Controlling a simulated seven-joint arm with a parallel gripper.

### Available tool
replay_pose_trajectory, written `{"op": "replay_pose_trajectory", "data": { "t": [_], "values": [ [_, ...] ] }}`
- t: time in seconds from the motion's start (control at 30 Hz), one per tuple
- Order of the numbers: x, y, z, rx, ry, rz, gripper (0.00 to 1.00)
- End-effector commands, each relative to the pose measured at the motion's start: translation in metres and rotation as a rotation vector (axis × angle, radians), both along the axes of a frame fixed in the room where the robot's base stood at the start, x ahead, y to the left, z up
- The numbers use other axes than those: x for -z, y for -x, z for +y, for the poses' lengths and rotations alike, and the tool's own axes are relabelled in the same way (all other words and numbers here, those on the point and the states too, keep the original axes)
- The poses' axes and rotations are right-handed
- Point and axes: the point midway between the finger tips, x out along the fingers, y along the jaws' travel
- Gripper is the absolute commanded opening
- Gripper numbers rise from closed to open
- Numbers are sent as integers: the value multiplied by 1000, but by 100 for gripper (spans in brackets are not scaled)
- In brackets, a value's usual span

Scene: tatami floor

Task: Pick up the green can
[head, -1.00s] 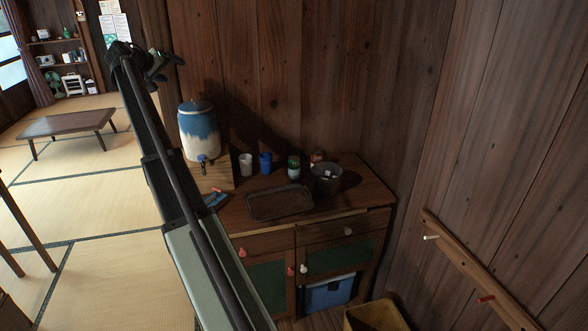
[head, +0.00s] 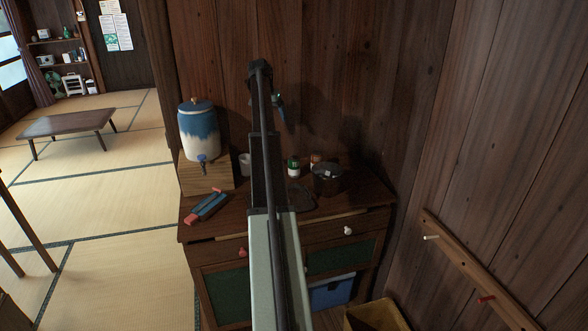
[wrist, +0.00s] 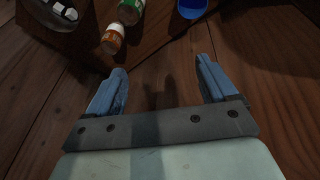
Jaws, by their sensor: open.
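The green can (head: 294,166) stands upright on the wooden cabinet, with a white label band and a light top. In the wrist view the green can (wrist: 130,11) is at the top edge, partly cut off, beyond the fingertips. My gripper (head: 280,108) is raised above the cabinet near the back wall, up and slightly left of the can in the head view. Its blue fingers (wrist: 162,78) are spread apart with nothing between them.
A small orange-brown jar (wrist: 113,39) is close beside the can. A dark pot (head: 327,180) stands to the right, a blue cup (wrist: 192,8) to the other side. My arm partly hides the tray (head: 303,196). A white cup (head: 244,165) and dispenser (head: 199,130) are left.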

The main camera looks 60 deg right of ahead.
Motion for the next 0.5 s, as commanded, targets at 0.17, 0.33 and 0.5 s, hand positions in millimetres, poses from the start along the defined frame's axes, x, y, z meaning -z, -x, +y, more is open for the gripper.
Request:
{"op": "replay_pose_trajectory", "data": {
  "t": [0.17, 0.33, 0.5],
  "values": [
    [57, 51, -19, 97, -187, -54, 86],
    [81, 73, -24, 139, -275, -83, 86],
    [91, 77, -24, 147, -295, -89, 86]
  ]
}}
